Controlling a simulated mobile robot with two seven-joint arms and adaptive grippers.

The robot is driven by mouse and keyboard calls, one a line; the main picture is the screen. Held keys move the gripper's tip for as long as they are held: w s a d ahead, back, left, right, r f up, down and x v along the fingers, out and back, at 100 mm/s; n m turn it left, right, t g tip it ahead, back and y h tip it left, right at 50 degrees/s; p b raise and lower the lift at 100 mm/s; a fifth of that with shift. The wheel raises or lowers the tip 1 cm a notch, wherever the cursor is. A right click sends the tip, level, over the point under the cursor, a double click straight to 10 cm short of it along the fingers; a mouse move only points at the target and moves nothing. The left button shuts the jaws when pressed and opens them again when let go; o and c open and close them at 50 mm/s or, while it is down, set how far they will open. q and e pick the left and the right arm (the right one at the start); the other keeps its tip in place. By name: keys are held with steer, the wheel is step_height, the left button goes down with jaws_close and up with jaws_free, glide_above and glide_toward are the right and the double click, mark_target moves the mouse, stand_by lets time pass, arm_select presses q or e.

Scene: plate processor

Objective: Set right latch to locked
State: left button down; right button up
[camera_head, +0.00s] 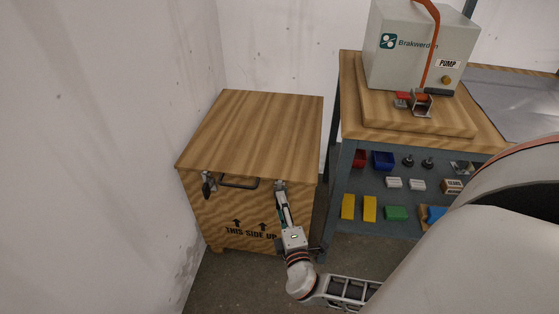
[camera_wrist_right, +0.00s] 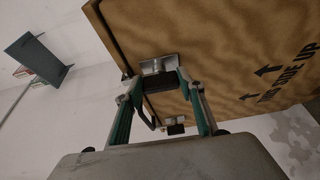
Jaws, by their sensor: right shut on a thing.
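A wooden crate (camera_head: 258,125) with a wooden lid stands on the floor against the wall. Its right latch (camera_head: 280,185) is at the top of the front face, near the right corner. My right gripper (camera_head: 282,192) reaches up to this latch from below. In the right wrist view the latch's metal plate (camera_wrist_right: 158,64) shows on the crate just beyond the fingertips, and the gripper (camera_wrist_right: 160,82) is shut on its dark lower part. The fingers partly hide the latch, so I cannot tell its exact setting. My left gripper is not in view.
The left latch (camera_head: 208,186) hangs at the crate's front left, with a dark handle (camera_head: 240,183) between the latches. To the right, a workbench (camera_head: 348,125) carries a pump box (camera_head: 415,50), with several bins and parts on its lower shelf. Walls stand behind and left.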

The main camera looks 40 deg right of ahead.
steer(key=o, duration=1.1)
steer(key=shift+o, duration=0.2)
